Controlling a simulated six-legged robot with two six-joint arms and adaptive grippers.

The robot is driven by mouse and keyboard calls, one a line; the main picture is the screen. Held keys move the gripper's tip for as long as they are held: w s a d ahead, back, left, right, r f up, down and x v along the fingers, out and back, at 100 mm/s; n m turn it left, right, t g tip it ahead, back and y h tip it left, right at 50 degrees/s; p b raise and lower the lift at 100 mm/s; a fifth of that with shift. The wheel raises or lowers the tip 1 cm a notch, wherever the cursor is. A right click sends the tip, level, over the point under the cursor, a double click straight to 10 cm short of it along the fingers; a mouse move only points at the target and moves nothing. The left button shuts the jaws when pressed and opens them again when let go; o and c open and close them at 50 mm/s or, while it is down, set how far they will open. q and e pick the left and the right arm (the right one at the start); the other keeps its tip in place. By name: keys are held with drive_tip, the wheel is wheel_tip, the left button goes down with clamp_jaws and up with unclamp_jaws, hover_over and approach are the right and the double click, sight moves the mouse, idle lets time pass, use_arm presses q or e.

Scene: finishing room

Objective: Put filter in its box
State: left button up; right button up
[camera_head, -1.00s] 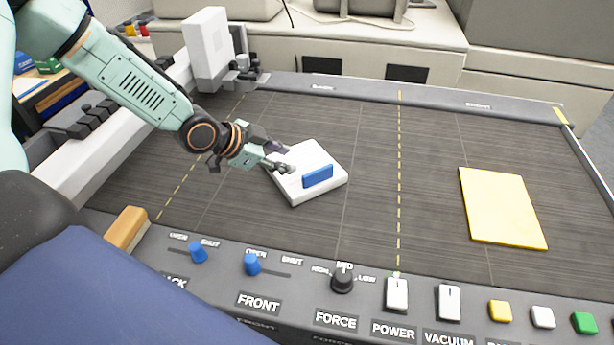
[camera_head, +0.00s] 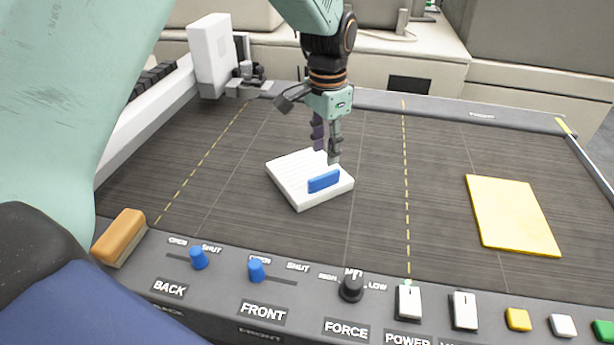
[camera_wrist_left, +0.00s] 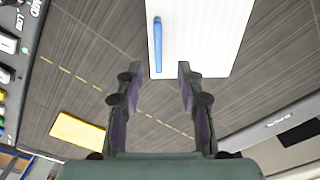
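The filter (camera_head: 292,178) is a white pleated square with a blue grip tab (camera_head: 324,181). It lies flat on the dark table near the middle. In the left wrist view the filter (camera_wrist_left: 205,35) and its blue tab (camera_wrist_left: 157,45) show just ahead of the fingers. My left gripper (camera_head: 327,152) points down over the filter's far right part, behind the tab. In the left wrist view its two fingers (camera_wrist_left: 159,72) are apart with nothing between them, and the tab lines up with the gap. My right gripper is out of view. No filter box can be made out.
A flat yellow sheet (camera_head: 512,216) lies at the right. A control panel (camera_head: 300,309) with knobs and switches runs along the front edge, with an orange-and-white block (camera_head: 120,236) at its left. A white machine head (camera_head: 210,52) stands at the back left. Table around the filter is clear.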

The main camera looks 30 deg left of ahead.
sight(324, 174)
use_arm(q)
drive_tip(key=shift+d+f+g, duration=0.15)
drive_tip(key=shift+d+f, duration=0.05)
drive_tip(key=shift+f, duration=0.35)
drive_tip(key=shift+d+f+g, duration=0.15)
drive_tip(key=shift+d+f, duration=0.05)
drive_tip(key=shift+f, duration=0.35)
drive_tip(key=shift+s+a+f, duration=0.1)
drive_tip(key=shift+s+f, duration=0.3)
drive_tip(key=shift+f, duration=0.2)
drive_tip(key=f, duration=0.3)
drive_tip(key=w+f, duration=0.1)
drive_tip(key=shift+a+f, duration=0.35)
drive_tip(key=shift+w+d+f, duration=0.1)
drive_tip(key=shift+s+d+r, duration=0.1)
drive_tip(key=shift+s+r, duration=0.1)
drive_tip(key=shift+s, duration=0.25)
drive_tip(key=shift+c, duration=0.5)
drive_tip(key=shift+a, duration=0.2)
drive_tip(key=c, duration=0.3)
drive_tip(key=shift+w+d+f, duration=0.1)
drive_tip(key=shift+w+f, duration=0.05)
drive_tip(key=shift+w, duration=0.2)
drive_tip(key=c, duration=0.3)
clamp_jaws()
drive_tip(key=shift+s, duration=0.2)
drive_tip(key=shift+w, duration=0.1)
